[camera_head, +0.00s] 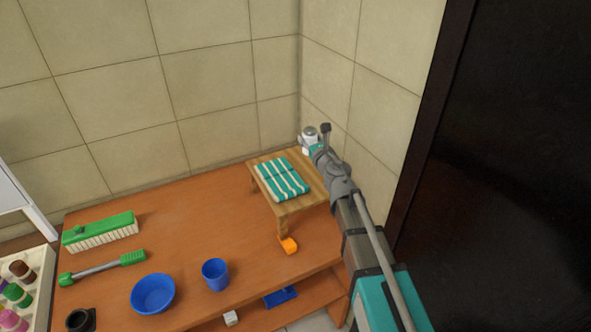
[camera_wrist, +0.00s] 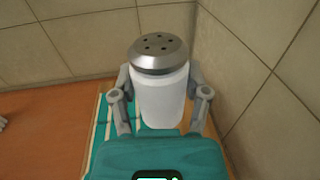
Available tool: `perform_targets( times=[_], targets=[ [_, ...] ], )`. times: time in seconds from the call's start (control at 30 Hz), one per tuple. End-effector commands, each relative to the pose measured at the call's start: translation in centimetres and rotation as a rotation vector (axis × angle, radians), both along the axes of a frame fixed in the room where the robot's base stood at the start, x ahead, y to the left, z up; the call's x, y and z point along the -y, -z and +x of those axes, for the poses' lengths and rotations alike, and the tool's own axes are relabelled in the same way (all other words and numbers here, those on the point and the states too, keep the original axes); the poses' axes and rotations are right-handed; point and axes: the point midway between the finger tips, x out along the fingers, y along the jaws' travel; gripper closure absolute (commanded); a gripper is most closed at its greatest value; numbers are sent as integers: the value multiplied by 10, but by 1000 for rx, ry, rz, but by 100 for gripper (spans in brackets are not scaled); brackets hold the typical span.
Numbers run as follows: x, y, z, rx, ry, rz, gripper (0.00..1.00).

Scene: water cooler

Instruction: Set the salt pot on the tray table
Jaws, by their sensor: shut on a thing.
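The salt pot (camera_wrist: 160,92) is a white cylinder with a grey metal lid with several holes. It stands upright between the fingers of my gripper (camera_wrist: 160,105), which is shut on it. In the head view the salt pot (camera_head: 309,145) shows at the far right corner of the tray table (camera_head: 296,206), a small wooden table with legs. My gripper (camera_head: 317,143) is over that corner there. I cannot tell whether the pot's base touches the tabletop; my gripper hides it in the wrist view.
A teal and white striped cloth (camera_head: 282,180) lies on the tray table. Tiled walls meet close behind it. A dark panel (camera_head: 500,170) stands at right.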

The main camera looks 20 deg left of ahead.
Motion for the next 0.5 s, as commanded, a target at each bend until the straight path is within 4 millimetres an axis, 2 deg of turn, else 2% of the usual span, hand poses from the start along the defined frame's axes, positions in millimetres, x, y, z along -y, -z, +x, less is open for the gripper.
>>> perform_targets(
  times=[0.13, 0.5],
  targets=[
    [-9, -10, -7, 1, -86, 1, 90],
    [-13, -11, -12, 1, -128, 1, 90]
  ],
)
